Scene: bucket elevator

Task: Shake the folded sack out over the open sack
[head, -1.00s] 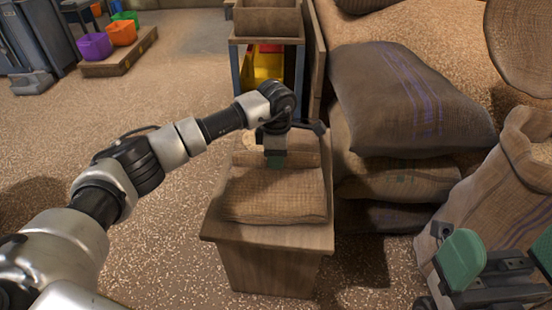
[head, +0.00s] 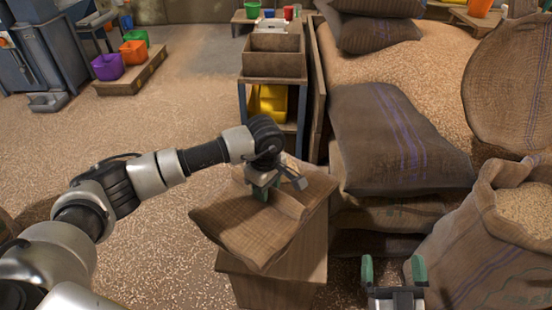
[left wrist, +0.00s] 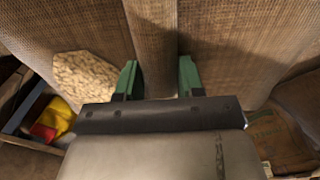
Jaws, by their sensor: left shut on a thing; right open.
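The folded sack (head: 240,225) is brown burlap. It sits slanted over a wooden stand (head: 270,289), its left corner jutting past the top. My left gripper (head: 263,188) is shut on it near its far side. In the left wrist view, a ridge of burlap (left wrist: 155,45) passes between the green fingers of my left gripper (left wrist: 158,76). The open sack (head: 470,245) stands upright at the right, its mouth showing pale grain (head: 526,208). My right gripper (head: 393,268) is open and empty, left of the open sack.
Filled sacks (head: 395,140) are stacked between the stand and the open sack. A wooden rack (head: 274,63) with a yellow bin (head: 268,103) stands behind the stand. Loose grain (head: 415,65) is heaped behind the sacks.

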